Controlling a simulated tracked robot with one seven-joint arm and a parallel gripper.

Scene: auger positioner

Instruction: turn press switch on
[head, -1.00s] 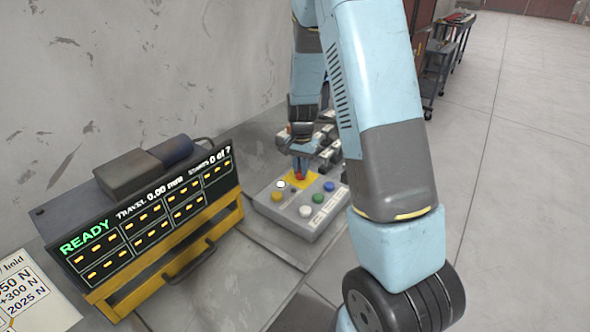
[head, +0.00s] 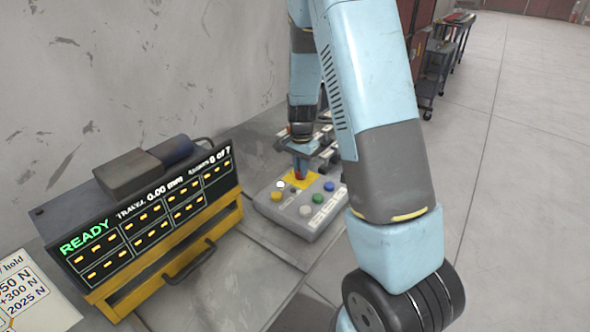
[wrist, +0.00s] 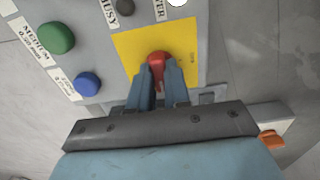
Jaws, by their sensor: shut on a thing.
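The press switch is a red knob (wrist: 157,66) on a yellow plate (wrist: 182,41) on the grey control box. In the head view the red knob (head: 299,175) shows on the yellow plate at the back of the box (head: 300,227). My gripper (wrist: 160,80) is shut on the red knob, with one blue finger on each side of it. It reaches down to the box from above in the head view (head: 300,165). The fingers hide part of the knob, and I cannot read its setting.
A green button (wrist: 57,38) and a blue button (wrist: 87,84) sit beside the plate, left of the fingers in the wrist view. A display panel (head: 150,215) reading READY and travel 0.00 mm stands left of the box. Several grey parts lie behind the box.

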